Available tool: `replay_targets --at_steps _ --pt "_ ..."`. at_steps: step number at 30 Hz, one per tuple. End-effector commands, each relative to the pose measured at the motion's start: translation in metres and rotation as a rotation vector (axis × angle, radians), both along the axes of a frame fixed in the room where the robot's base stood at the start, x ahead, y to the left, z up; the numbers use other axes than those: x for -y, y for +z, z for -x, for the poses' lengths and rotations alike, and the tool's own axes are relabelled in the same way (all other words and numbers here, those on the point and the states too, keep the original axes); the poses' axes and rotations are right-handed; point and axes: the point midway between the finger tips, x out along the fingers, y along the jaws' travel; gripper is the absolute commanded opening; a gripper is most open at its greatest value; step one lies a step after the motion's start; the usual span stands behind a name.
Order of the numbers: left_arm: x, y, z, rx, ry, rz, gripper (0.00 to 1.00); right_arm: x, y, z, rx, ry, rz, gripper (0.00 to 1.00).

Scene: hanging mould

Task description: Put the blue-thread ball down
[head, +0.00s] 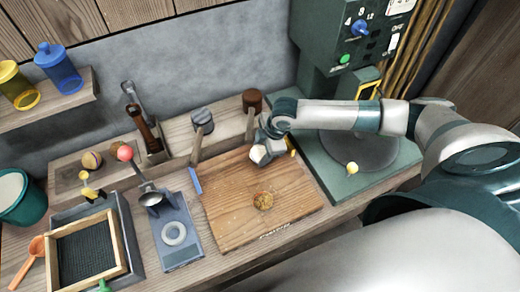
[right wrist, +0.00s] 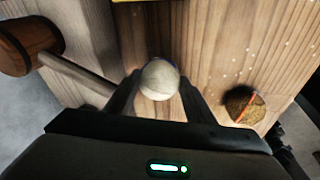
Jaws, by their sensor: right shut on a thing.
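A pale, off-white ball (head: 258,154) is between the fingers of my right gripper (head: 262,150), at the back right part of the wooden board (head: 225,225). In the right wrist view the ball (right wrist: 159,80) sits between the two dark fingers of the gripper (right wrist: 160,92), which is shut on it. My left gripper is not in view.
A mallet (right wrist: 30,46) lies left of the gripper in the wrist view. A green machine (head: 345,70) stands right. The board's front left is clear.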

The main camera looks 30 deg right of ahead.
Motion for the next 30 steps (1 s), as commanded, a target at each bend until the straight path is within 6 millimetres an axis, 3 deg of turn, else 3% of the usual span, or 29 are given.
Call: replay_targets --at_steps 6,22,23,24,30 --pt "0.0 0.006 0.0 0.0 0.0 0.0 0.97 0.0 -0.01 -0.01 -0.001 0.001 0.0 0.21" --pt "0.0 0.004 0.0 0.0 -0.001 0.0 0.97 0.001 -0.017 -0.009 0.0 0.001 0.0 0.21" --pt "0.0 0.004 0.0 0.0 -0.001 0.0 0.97 0.001 -0.017 -0.009 -0.001 0.001 0.001 0.51" --pt "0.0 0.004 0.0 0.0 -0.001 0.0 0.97 0.001 -0.017 -0.009 0.0 0.001 0.001 0.57" --pt "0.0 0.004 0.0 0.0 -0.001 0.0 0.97 0.001 -0.017 -0.009 -0.001 0.001 0.001 0.57"
